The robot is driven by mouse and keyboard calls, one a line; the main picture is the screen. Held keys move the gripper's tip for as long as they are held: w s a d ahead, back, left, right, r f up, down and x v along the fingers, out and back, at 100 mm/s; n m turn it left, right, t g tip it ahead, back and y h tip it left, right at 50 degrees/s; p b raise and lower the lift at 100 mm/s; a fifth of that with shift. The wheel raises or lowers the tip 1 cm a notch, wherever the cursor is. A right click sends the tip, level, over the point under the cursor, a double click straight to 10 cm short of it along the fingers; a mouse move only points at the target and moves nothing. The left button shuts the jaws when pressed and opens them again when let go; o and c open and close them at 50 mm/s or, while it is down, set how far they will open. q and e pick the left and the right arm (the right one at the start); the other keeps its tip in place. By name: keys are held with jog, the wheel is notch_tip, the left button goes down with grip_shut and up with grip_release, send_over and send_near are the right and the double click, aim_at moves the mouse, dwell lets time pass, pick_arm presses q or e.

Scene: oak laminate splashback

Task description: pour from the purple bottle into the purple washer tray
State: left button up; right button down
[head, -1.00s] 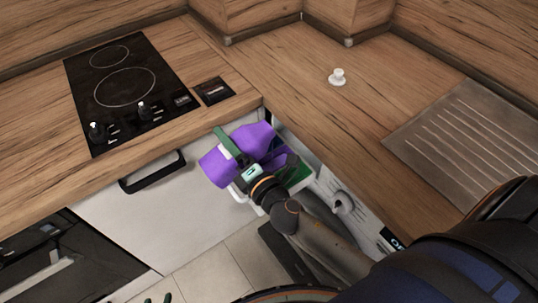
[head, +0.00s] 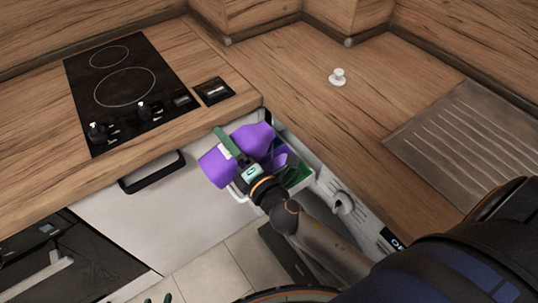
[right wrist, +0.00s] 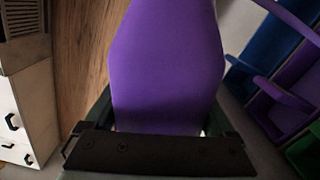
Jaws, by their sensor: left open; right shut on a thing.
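The purple bottle (head: 215,167) is tilted well over, nearly lying flat, in front of the counter corner. My right gripper (head: 232,148) is shut around its middle. The bottle also fills the middle of the right wrist view (right wrist: 168,65). The pulled-out washer drawer is just beside and under it; its purple tray (head: 279,158) shows partly behind my gripper, and in the right wrist view it is at the right (right wrist: 300,72). The bottle's mouth and any liquid cannot be made out. Only the green fingertips of my left gripper (head: 159,299) show at the bottom edge, open and apart from everything.
The drawer also has a green compartment (head: 299,174) and a blue one (right wrist: 262,38). The washer's knob (head: 343,203) is right of the drawer. The counter edge lies close behind the bottle. A black hob (head: 130,88) and a small white knob-like object (head: 337,77) are on the counter.

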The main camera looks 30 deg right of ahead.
aim_at(231, 135)
jog(key=shift+r, duration=0.2)
jog(key=n, duration=0.1)
jog(key=n+p, duration=0.1)
jog(key=shift+d+r+n, duration=0.3)
jog(key=shift+r+n, duration=0.05)
jog(key=shift+n, duration=0.05)
jog(key=shift+d+f+n+p, duration=0.15)
jog(key=shift+n+p, duration=0.15)
jog(key=shift+n, duration=0.3)
jog(key=shift+w+d+r+n+p, duration=0.1)
jog(key=shift+r+n+p, duration=0.2)
jog(key=shift+r+p, duration=0.25)
jog(key=r+n+p, duration=0.2)
jog(key=n+p, duration=0.1)
jog(key=shift+d, duration=0.4)
jog(key=n, duration=0.1)
jog(key=a+n+p, duration=0.1)
jog(key=n, duration=0.3)
jog(key=shift+a+f+n+p, duration=0.1)
jog(key=shift+f+n+p, duration=0.15)
jog(key=shift+n+p, duration=0.05)
jog(key=shift+f+n, duration=0.35)
jog(key=shift+n, duration=0.45)
